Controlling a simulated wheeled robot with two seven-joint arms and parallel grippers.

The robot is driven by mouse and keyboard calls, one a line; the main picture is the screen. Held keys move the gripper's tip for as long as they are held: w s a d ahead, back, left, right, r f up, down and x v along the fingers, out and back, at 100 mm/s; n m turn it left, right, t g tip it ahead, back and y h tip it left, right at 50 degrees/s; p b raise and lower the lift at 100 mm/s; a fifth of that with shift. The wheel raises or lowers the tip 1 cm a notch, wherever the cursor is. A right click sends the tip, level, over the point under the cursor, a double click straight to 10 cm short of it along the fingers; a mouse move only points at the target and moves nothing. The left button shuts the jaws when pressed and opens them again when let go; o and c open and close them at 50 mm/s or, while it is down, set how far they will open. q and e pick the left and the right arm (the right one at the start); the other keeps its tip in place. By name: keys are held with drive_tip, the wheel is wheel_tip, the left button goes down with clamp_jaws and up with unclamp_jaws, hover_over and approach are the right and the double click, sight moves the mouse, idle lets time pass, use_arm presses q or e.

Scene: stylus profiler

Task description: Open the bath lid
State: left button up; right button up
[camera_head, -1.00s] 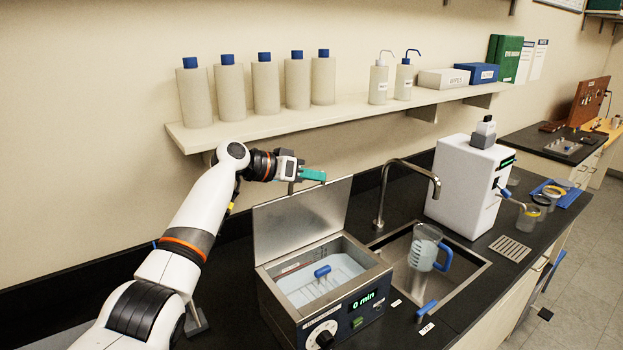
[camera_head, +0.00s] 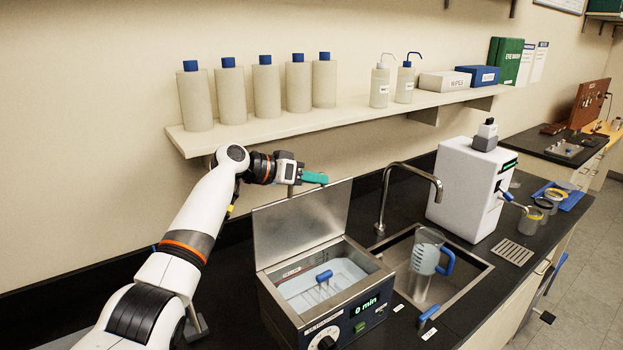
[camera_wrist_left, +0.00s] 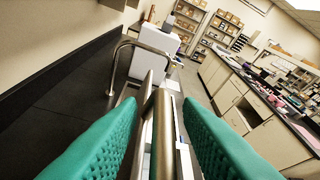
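The water bath (camera_head: 350,312) is a steel and dark box on the counter with a "0 min" display. Its grey metal lid (camera_head: 300,225) stands raised, roughly upright, at the back of the open basin. My left gripper (camera_head: 314,178) is at the lid's top edge, its teal fingers reaching over from behind. In the left wrist view, the two teal fingers (camera_wrist_left: 160,130) are apart, with a metal bar (camera_wrist_left: 164,125) lying between them. Gaps appear beside the bar, so no firm grip is visible. My right gripper is out of view.
A blue-handled rack (camera_head: 324,277) sits in the bath. A sink with a faucet (camera_head: 408,170) and a blue-handled jug (camera_head: 425,255) is to its right, then a white machine (camera_head: 468,190). A shelf (camera_head: 290,130) with bottles runs above and behind my left arm.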

use_arm(q)
drive_tip(key=shift+a, duration=0.1)
drive_tip(key=b+v, duration=0.4)
drive_tip(key=v, duration=0.7)
drive_tip(key=shift+s+a+r, duration=0.15)
drive_tip(key=shift+a+r, duration=0.05)
drive_tip(key=shift+a, duration=0.15)
